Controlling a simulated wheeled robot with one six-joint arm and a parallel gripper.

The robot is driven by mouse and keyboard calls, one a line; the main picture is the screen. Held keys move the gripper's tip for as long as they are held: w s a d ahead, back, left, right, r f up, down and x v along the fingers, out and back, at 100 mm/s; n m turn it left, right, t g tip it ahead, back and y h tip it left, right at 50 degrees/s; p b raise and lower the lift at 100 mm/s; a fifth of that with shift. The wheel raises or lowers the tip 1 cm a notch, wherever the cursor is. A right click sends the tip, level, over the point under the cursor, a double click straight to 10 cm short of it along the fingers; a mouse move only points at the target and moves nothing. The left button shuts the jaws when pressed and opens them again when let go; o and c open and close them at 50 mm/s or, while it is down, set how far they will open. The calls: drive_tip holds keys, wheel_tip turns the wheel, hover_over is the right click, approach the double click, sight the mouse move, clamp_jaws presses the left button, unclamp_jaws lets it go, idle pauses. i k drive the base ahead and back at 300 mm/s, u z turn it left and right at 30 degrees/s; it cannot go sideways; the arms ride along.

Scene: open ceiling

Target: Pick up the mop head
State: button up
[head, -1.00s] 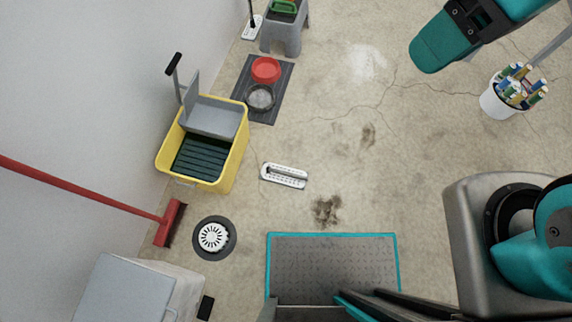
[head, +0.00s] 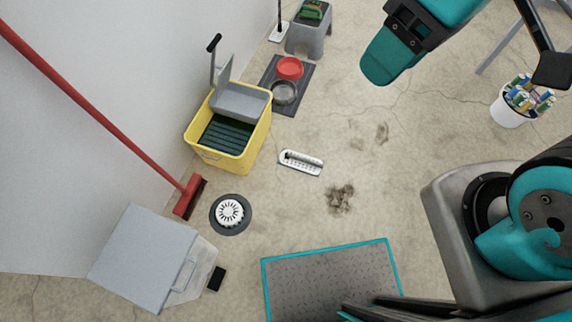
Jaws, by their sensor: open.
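The white, flat, slotted plate (head: 301,162) lying on the concrete floor near the middle of the head view looks like the mop head. It has a grey holder along its top and is clear of other things. A second white flat mop plate (head: 279,33) with a dark upright handle stands at the top, by the grey stool. My teal arm is at the upper right, well away from the plate on the floor. I cannot make out my gripper's fingertips.
A yellow mop bucket (head: 233,152) with a grey wringer stands left of the plate. A teal-edged mat (head: 330,283) lies below. A white pail (head: 508,113) is right. Floor between is open.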

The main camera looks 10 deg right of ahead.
sight(313, 166)
drive_tip(key=z, duration=0.5)
drive_tip(key=k, duration=0.65)
drive_tip(key=z, duration=0.55)
drive_tip(key=i, duration=0.6)
drive_tip(key=u, duration=0.95)
drive_tip(key=i, duration=0.85)
drive_tip(key=u, duration=0.85)
